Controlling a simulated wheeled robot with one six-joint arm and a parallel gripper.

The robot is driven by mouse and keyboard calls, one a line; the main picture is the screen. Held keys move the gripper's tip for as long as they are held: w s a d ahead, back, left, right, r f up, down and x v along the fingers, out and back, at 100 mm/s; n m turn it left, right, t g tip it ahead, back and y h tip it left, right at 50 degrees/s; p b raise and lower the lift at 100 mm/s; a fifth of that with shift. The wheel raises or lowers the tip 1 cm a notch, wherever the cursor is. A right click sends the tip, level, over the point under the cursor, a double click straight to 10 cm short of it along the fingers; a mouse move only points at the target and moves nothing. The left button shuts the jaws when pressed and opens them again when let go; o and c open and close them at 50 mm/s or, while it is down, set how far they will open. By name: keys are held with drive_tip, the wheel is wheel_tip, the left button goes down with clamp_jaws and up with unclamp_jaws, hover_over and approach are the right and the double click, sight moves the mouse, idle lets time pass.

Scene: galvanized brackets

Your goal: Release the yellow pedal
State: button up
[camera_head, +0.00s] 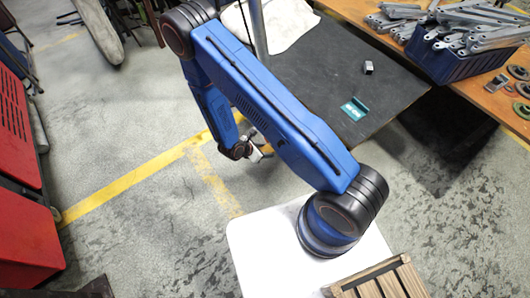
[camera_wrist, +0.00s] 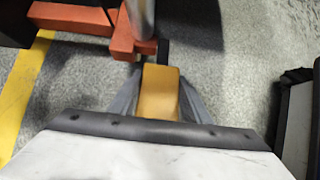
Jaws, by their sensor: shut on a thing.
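The yellow pedal (camera_wrist: 160,98) is in the middle of the wrist view, running straight ahead of the wrist. My gripper (camera_wrist: 158,80) is shut on it, with one grey finger along each side. The pedal's far end is close to an orange frame (camera_wrist: 130,38) and a metal post (camera_wrist: 141,17); I cannot tell how it joins them. In the head view my gripper (camera_head: 257,154) is low, beside the black mat, partly behind my blue arm. The pedal cannot be made out there.
A black mat (camera_head: 385,85) carries a small metal block (camera_head: 369,67) and a green piece (camera_head: 354,109). A wooden table (camera_head: 480,97) at the right holds a blue crate (camera_head: 440,62) of grey brackets. Red equipment (camera_head: 20,180) stands at the left. Floor with yellow lines is open between.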

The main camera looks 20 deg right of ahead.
drive_tip(key=shift+r, duration=0.15)
drive_tip(key=o, duration=1.5)
drive_tip(key=v, duration=1.7)
drive_tip(key=shift+r, duration=0.3)
